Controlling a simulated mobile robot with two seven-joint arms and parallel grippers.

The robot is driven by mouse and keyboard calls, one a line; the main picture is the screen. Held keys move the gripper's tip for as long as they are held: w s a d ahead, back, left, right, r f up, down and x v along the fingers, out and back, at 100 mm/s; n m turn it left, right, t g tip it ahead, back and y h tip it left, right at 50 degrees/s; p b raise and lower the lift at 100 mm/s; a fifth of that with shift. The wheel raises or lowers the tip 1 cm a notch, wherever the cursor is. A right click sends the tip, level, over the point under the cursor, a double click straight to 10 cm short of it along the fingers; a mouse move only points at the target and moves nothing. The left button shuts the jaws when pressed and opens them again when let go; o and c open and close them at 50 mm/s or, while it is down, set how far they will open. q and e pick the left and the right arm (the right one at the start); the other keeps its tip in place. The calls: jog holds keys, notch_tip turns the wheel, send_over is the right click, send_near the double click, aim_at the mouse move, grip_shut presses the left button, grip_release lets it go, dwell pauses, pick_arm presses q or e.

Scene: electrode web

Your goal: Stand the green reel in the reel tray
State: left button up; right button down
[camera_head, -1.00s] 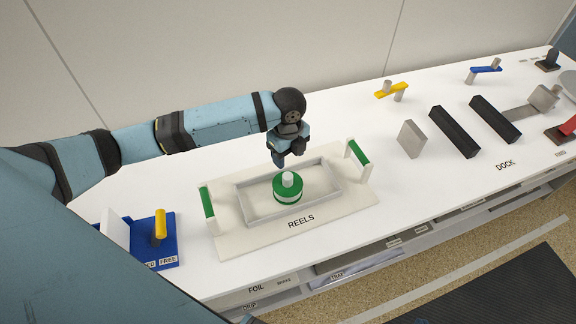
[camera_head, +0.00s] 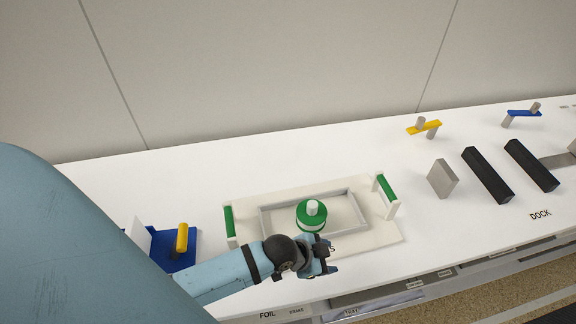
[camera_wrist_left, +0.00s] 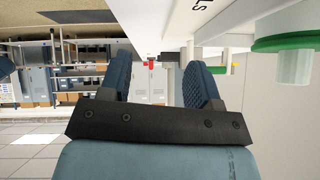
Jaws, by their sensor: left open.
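The green reel (camera_head: 311,216), with a white hub on top, stands upright inside the grey-rimmed frame of the reel tray (camera_head: 385,238). The tray is a pale board with two green-barred handles, and its label is partly hidden by my gripper. My left gripper (camera_head: 328,259) is just in front of the reel, at the tray's near edge, apart from the reel. In the left wrist view the left gripper (camera_wrist_left: 158,80) is open with nothing between its fingers, and the reel (camera_wrist_left: 285,45) shows at the upper right. My right gripper is not in view.
A blue stand with a yellow handle (camera_head: 182,238) is left of the tray. To the right are a grey block (camera_head: 442,178), two black bars (camera_head: 487,175), a yellow lever (camera_head: 424,127) and a blue lever (camera_head: 523,113). The bench behind the tray is clear.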

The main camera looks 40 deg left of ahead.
pick_arm(q)
jog(key=s+a+n+t, duration=0.1)
jog(key=s+n, duration=0.1)
jog(key=s, duration=0.1)
jog(key=s+a+f+n+t+y, duration=0.1)
jog(key=s+a+n, duration=0.1)
jog(key=s, duration=0.1)
jog(key=s+a+f+n+t+y, duration=0.1)
jog(key=s+n, duration=0.1)
jog(key=s, duration=0.1)
jog(key=shift+s+a, duration=0.15)
jog(key=shift+a, duration=0.2)
